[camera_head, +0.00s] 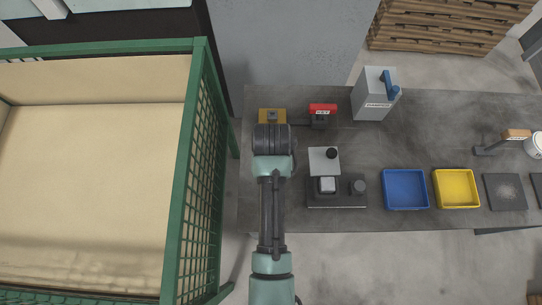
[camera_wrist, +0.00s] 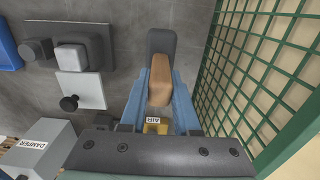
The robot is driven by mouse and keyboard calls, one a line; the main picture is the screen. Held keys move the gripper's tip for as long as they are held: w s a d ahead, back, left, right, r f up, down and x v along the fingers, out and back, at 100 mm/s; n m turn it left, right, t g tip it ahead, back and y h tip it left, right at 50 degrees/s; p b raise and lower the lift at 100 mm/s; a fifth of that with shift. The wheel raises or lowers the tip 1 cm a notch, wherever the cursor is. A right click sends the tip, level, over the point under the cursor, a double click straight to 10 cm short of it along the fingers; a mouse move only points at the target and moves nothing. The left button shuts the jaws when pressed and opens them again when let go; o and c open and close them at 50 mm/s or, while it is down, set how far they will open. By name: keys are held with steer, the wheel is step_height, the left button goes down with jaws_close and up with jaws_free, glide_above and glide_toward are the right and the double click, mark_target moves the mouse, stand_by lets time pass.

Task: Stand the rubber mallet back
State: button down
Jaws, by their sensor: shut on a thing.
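My gripper (camera_head: 272,139) is over the left end of the grey table in the head view, pointing down. In the wrist view its two blue fingers (camera_wrist: 162,75) are closed around the tan handle of the rubber mallet (camera_wrist: 161,42). The mallet's dark grey head shows beyond the fingertips, at the top of that view. In the head view my arm and gripper hide the mallet. I cannot tell whether the mallet touches the table (camera_head: 420,135).
A yellow block (camera_head: 272,115) labelled AIR and a red block (camera_head: 322,109) are close by. A green mesh crate (camera_head: 200,150) borders the left. Right are a fixture with a black knob (camera_head: 331,153), a DAMPER box (camera_head: 372,98), blue (camera_head: 405,207) and yellow (camera_head: 457,205) trays.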

step_height(320, 180, down, 3)
steer(key=shift+d+f, duration=0.1)
steer(key=shift+d, duration=0.05)
steer(key=shift+f, duration=0.1)
steer(key=c, duration=0.6)
jaws_free()
steer(key=shift+f, duration=0.1)
steer(key=shift+c, duration=0.2)
